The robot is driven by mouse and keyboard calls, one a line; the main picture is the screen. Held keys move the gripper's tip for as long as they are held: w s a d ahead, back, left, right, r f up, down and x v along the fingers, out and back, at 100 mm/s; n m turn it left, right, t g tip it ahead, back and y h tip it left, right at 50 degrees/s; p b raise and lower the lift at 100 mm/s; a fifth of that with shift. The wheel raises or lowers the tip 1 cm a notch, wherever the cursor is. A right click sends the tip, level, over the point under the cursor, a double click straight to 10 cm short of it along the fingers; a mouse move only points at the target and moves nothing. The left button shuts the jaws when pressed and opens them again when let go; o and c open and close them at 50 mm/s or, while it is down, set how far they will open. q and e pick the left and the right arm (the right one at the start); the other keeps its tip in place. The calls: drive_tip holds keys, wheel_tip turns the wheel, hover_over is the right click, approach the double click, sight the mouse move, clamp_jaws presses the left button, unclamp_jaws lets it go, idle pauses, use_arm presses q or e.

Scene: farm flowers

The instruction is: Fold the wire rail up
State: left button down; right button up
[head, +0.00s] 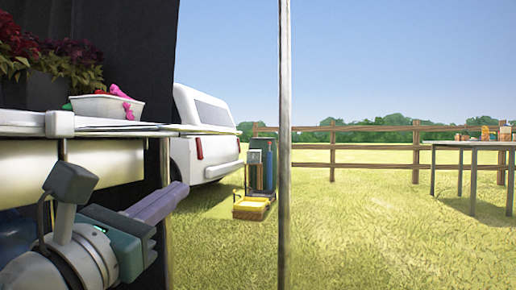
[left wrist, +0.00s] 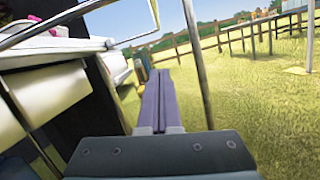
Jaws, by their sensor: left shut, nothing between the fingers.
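My left gripper (head: 182,190) is in front of the counter at the lower left of the head view. Its two purple fingers are pressed together with nothing between them, and they point away to the right. In the left wrist view its fingers (left wrist: 158,73) point toward the grass. A thin metal rail (head: 125,134) runs along the counter's front edge, above the fingers and apart from them. In the left wrist view a shiny metal bar, likely this rail (left wrist: 52,23), crosses the upper left. My right gripper is not in view.
The counter (head: 100,127) holds a white tub (head: 107,107) and dark-leaved plants (head: 62,65). A grey upright pole (head: 285,170) stands to the right of the gripper. A yellow crate (head: 250,208) and a white vehicle (head: 200,140) are beyond. The grass is open.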

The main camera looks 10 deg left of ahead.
use_arm(q)
drive_tip(key=w+d+r, duration=0.1)
drive_tip(key=w+r, duration=0.5)
drive_tip(key=w, duration=0.3)
drive_tip(key=shift+w+d+r+b, duration=0.15)
drive_tip(key=shift+w+d+b, duration=0.1)
drive_tip(key=shift+b, duration=0.1)
drive_tip(key=shift+r, duration=0.1)
